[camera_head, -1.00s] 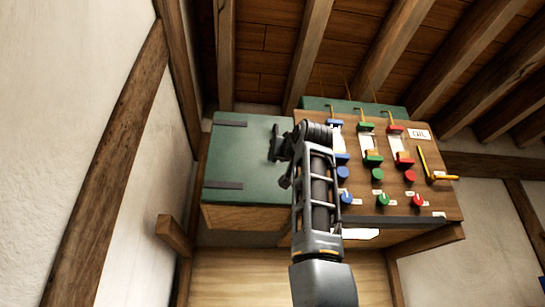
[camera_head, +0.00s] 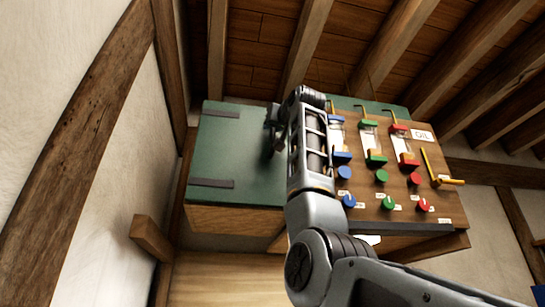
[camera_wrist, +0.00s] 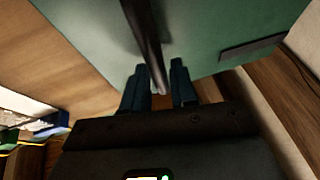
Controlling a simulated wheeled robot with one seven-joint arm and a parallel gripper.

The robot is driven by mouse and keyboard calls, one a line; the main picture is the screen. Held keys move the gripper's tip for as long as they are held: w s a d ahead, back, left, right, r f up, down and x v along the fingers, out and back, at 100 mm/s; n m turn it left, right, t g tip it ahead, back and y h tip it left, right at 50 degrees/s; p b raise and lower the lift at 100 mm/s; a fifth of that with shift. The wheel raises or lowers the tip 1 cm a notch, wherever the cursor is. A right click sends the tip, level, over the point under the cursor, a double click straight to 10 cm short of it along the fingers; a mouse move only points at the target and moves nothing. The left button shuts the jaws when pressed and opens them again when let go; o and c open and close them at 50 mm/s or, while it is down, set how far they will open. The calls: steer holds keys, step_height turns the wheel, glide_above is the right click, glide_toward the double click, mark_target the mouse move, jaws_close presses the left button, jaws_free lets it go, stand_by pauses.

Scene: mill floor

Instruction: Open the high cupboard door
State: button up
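The high cupboard door (camera_head: 235,150) is a flat green panel with two dark hinge straps on its left side. It looks shut or nearly so; my arm hides part of its right edge. A dark upright bar handle (camera_head: 274,132) is near that edge. My gripper (camera_head: 278,140) is at the handle, partly hidden by my wrist. In the wrist view, the dark handle (camera_wrist: 143,30) runs down between the two fingers of my gripper (camera_wrist: 160,85), which sit close on either side of it and look shut on it. The green door (camera_wrist: 220,25) fills the background.
A wooden board (camera_head: 400,185) with blue, green and red levers and knobs, a yellow lever (camera_head: 434,168) and an OIL label is right of the door. A timber stub (camera_head: 152,238) juts from the left wall. Ceiling beams are overhead.

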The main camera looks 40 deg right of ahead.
steer(key=shift+w+d+r, duration=0.15)
steer(key=shift+w+d, duration=0.05)
steer(key=shift+w, duration=0.2)
jaws_close()
